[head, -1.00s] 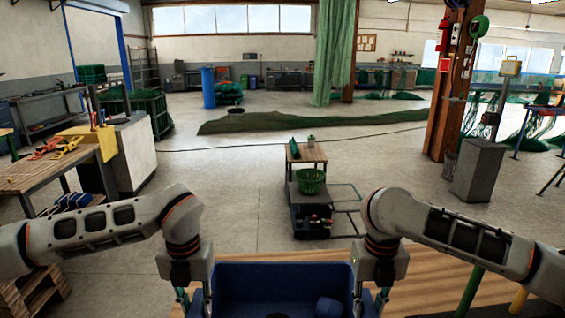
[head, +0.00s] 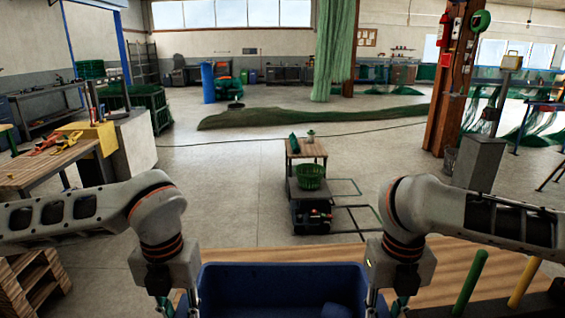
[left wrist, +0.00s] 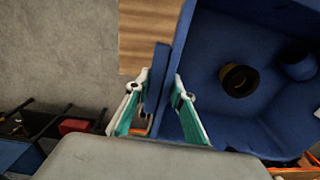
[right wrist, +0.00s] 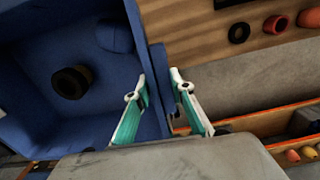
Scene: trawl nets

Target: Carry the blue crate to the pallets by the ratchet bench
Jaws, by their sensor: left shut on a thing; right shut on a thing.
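The blue crate (head: 282,272) is at the bottom centre of the head view, in front of me over a wooden table top (head: 460,262). My left gripper (left wrist: 163,86) is shut on the crate's left wall, and my right gripper (right wrist: 160,84) is shut on its right wall. A dark ring (left wrist: 238,80) and a rounded blue piece (left wrist: 297,60) lie inside the crate. Wooden pallets (head: 30,284) stand on the floor at lower left, near a bench (head: 50,170) with orange and yellow straps. I cannot tell how far the crate is above the table.
A green and a yellow post (head: 522,283) stand at the table's right. A low cart with a green basket (head: 310,176) stands ahead. A grey cabinet (head: 478,163) is at right. Open floor (head: 230,200) lies between the bench and cart.

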